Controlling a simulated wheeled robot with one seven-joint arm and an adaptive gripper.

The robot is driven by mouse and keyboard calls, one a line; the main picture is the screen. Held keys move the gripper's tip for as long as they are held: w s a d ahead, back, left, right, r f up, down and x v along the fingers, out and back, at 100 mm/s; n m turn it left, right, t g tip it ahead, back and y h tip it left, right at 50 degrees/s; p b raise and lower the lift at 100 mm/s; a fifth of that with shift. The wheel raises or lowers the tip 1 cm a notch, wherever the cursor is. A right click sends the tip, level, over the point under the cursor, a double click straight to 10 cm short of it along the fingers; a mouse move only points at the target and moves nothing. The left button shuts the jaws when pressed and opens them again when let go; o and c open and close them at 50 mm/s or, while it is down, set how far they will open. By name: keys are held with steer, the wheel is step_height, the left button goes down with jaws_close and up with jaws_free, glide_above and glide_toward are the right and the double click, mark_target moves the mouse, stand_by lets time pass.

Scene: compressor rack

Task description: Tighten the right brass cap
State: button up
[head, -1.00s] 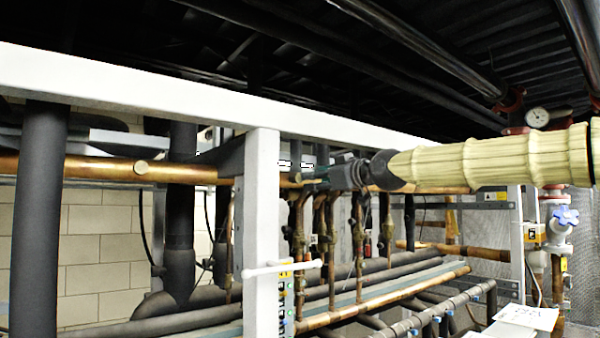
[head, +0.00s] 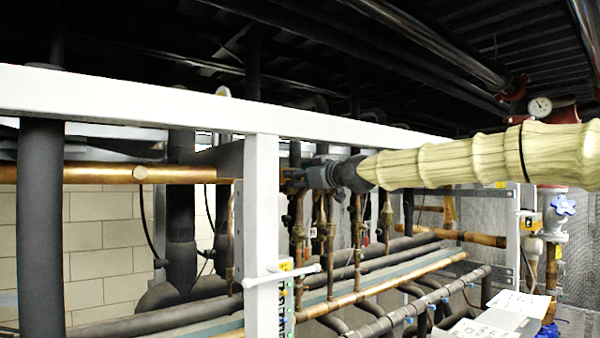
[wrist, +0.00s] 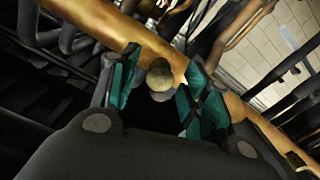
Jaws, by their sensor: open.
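A horizontal copper pipe (head: 95,174) runs behind the white post. A round brass cap (head: 140,173) sits on its left stretch in the head view. Another round brass cap (wrist: 160,76), taken as the right one, shows on the copper pipe in the wrist view. My gripper (wrist: 165,88) is open, with one teal-padded finger on each side of this cap. I cannot tell whether the pads touch it. In the head view my gripper (head: 294,178) is at the pipe just right of the post, and this cap is hidden there.
The white post (head: 262,220) and white beam (head: 150,105) frame the rack close to my gripper. A white lever handle (head: 282,276) sticks out from the post. Vertical copper pipes (head: 330,235) stand below my arm. A dark pipe (head: 40,230) stands at left.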

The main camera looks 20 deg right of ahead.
stand_by(0.3)
jaws_close()
steer(key=shift+b, duration=0.3)
